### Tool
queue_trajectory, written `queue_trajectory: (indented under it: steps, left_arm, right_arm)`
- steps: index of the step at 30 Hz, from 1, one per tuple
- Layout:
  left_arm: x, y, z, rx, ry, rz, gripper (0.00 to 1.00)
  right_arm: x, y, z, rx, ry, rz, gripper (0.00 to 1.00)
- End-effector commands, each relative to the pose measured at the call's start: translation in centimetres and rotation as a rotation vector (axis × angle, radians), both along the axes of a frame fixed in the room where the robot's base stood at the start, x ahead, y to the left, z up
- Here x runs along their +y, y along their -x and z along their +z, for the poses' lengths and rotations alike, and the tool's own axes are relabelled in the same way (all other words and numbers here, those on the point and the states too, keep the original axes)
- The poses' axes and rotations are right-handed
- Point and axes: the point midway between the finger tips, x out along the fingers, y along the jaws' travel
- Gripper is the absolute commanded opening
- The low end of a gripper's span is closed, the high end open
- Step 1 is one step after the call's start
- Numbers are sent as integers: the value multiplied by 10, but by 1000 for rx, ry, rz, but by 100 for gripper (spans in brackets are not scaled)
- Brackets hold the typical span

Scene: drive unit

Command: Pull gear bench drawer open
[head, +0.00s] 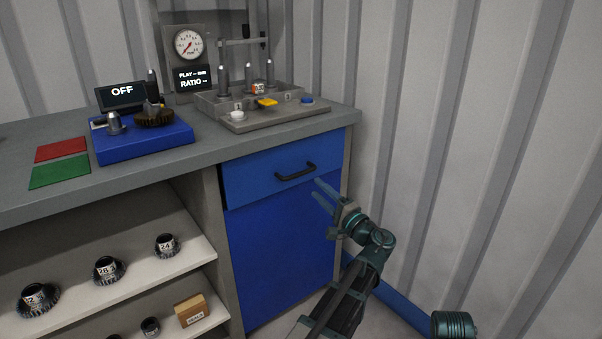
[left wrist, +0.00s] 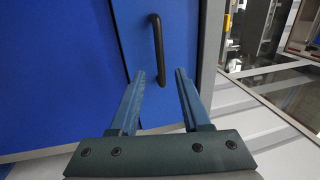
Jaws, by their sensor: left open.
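The gear bench drawer (head: 248,181) has a blue front under the right end of the grey bench top and looks shut, flush with the cabinet. Its black bar handle (head: 295,173) runs across the front. My left gripper (head: 320,189) is open and empty, just right of and below the handle, its fingers pointing toward the drawer front. In the left wrist view the handle (left wrist: 157,48) stands upright beyond the fingertips, roughly in line with the gap of the left gripper (left wrist: 160,74). The handle is not between the fingers. My right gripper is not in view.
A blue cabinet panel (head: 282,250) lies below the drawer. A corrugated wall (head: 480,130) stands close on the right. The bench top (head: 225,148) carries a test fixture (head: 262,117) and a blue unit (head: 140,143). Open shelves (head: 140,272) on the left hold several gears.

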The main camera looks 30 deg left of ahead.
Motion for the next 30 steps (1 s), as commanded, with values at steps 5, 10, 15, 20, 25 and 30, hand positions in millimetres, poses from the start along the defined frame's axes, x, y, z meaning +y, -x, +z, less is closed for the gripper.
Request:
queue_trajectory:
  steps: [5,10,15,20,25,30]
  left_arm:
    - [36,-16,10,0,0,3,47]
    - [61,-26,15,1,0,2,47]
    - [77,-33,17,0,1,1,47]
    - [84,-35,18,0,1,0,47]
    - [85,-35,18,1,1,-1,47]
    - [85,-35,18,1,1,-1,38]
  right_arm:
    - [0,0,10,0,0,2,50]
    - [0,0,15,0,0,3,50]
    - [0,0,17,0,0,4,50]
    - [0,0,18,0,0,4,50]
    - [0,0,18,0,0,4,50]
    - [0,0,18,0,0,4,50]
